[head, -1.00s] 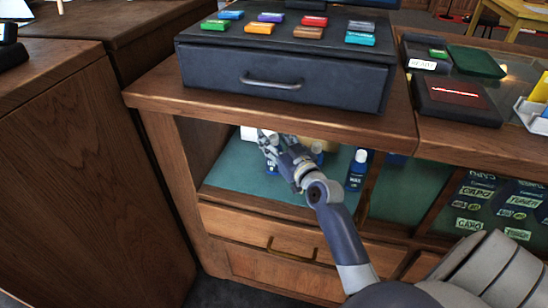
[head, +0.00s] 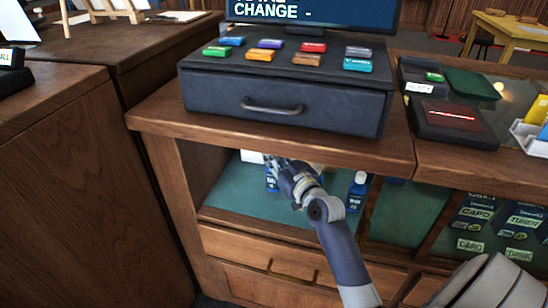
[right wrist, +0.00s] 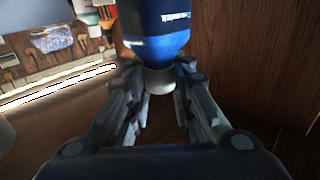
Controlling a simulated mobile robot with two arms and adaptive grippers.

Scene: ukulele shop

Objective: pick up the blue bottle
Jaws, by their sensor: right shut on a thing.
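My right gripper (head: 278,168) reaches into the open shelf compartment under the counter. In the right wrist view, its fingers (right wrist: 160,105) are shut around the pale cap of a blue bottle (right wrist: 157,25), whose body extends past the fingertips. In the head view, a blue bottle (head: 272,183) shows just below the fingers, partly hidden by them. Another dark blue bottle with a white cap (head: 356,192) stands upright on the shelf to the right of my arm. My left gripper is out of view.
The green-lined shelf (head: 232,195) sits under the wooden countertop (head: 160,118), with a wooden side wall at left. A dark drawer box (head: 270,118) with several coloured items stands on top. A small white card (head: 250,157) is behind the gripper.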

